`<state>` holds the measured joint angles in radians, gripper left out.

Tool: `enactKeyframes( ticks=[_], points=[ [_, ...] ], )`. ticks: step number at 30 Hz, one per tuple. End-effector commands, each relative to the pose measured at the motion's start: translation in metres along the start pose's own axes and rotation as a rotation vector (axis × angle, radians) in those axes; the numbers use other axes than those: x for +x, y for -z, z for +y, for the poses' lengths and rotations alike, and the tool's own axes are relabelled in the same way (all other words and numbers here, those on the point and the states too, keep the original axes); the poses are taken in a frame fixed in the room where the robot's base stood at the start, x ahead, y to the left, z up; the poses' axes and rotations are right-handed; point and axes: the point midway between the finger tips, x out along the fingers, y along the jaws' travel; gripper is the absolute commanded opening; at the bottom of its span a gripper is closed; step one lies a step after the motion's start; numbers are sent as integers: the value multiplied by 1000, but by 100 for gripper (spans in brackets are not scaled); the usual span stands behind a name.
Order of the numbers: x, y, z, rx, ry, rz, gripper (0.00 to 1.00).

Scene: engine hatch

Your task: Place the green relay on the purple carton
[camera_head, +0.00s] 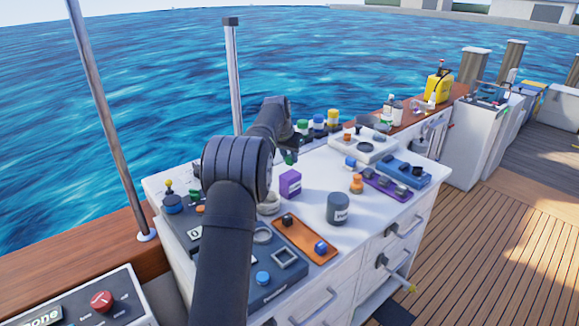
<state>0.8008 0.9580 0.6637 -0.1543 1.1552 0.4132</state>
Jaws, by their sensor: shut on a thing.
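The purple carton (290,184) stands upright on the white cabinet top, near its middle. My gripper (291,150) is above and just behind the carton, pointing down, and small in the view. A small green piece, which looks like the green relay (290,158), shows at its fingertips. My gripper is shut on it and holds it over the carton's top. A gap seems to show between relay and carton, but I cannot tell its depth. My own arm hides part of the left side of the cabinet top.
A dark grey canister (338,208) stands right of the carton, and an orange tray (305,240) lies in front. A blue tray (404,171) and purple tray (385,187) lie to the right. Jars with coloured lids (333,120) stand behind my gripper.

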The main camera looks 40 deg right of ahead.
Motion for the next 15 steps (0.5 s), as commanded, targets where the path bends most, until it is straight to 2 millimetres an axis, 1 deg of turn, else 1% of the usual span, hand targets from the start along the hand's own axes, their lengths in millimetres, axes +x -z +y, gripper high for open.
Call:
enactKeyframes(
  ticks=[2, 9, 15],
  points=[
    [6, -2, 0, 0, -1, -2, 3],
    [36, -15, 0, -1, -1, -3, 3],
    [37, -16, 0, 0, 0, -1, 3]
  ],
)
